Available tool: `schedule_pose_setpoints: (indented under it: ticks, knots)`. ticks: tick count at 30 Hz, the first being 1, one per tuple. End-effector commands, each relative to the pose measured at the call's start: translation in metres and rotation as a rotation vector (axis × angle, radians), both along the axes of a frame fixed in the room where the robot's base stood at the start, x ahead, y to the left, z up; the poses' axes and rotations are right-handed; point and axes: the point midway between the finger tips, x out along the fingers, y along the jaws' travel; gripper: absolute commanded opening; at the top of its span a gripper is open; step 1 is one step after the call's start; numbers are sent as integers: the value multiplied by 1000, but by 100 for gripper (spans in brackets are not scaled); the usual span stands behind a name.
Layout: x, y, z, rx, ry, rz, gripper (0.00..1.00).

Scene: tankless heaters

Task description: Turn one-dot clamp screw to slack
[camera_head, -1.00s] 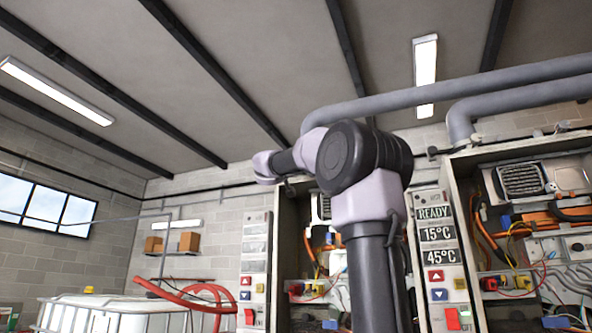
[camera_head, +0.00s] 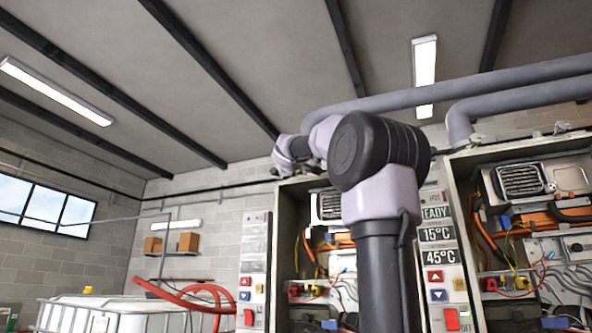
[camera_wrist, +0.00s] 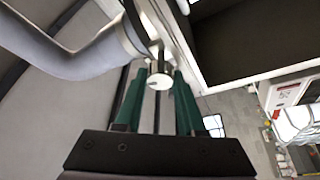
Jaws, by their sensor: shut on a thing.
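In the wrist view my gripper (camera_wrist: 160,80) has its green fingers on either side of a short metal clamp screw (camera_wrist: 160,74) with a round, pale end. The fingers are shut on it. A small dark mark shows on its end, but I cannot read how many dots there are. The screw sits beside a thick grey pipe (camera_wrist: 75,60). In the head view my wrist (camera_head: 290,150) is at the top left corner of the left heater cabinet (camera_head: 285,225); my fingers and the screw cannot be made out there.
A second open heater cabinet (camera_head: 455,220) stands at the right, with wires and pipes inside. Grey pipes (camera_head: 400,102) run above the cabinets. A control panel (camera_head: 437,260) is between the cabinets. A white tank (camera_head: 110,312) stands at the lower left.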

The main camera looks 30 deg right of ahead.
Motion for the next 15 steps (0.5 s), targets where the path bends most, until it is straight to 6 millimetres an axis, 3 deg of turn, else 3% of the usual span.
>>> schedule_pose_setpoints:
  ticks: [15]
  knots:
    - [0,-1,0,-76,99,-1,0]
